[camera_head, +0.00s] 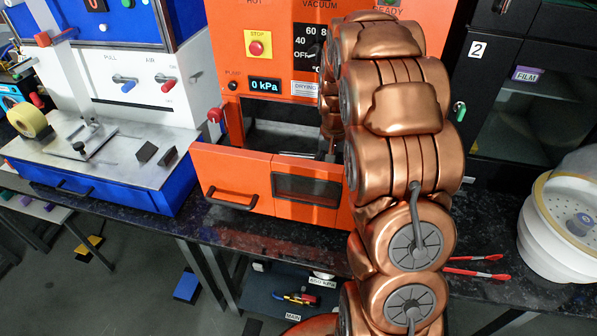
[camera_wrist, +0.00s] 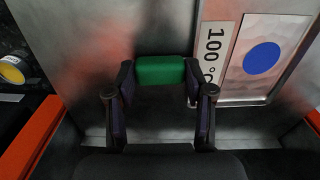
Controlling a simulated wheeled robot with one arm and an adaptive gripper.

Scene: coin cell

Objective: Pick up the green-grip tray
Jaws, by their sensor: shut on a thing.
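The green grip (camera_wrist: 161,71) of the tray shows in the wrist view, a short green block at the upper middle. My gripper (camera_wrist: 158,84) is shut on it, with one dark finger at each end of the block. The tray body beyond the grip is hard to tell from the grey metal surfaces around it.
In the wrist view, a plate with a blue disc (camera_wrist: 262,57) and a "100 °C" label is at right, and orange edges flank both lower sides. In the head view, a blue-and-white machine (camera_head: 125,140) stands left, a black cabinet (camera_head: 525,100) and white round container (camera_head: 560,235) right.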

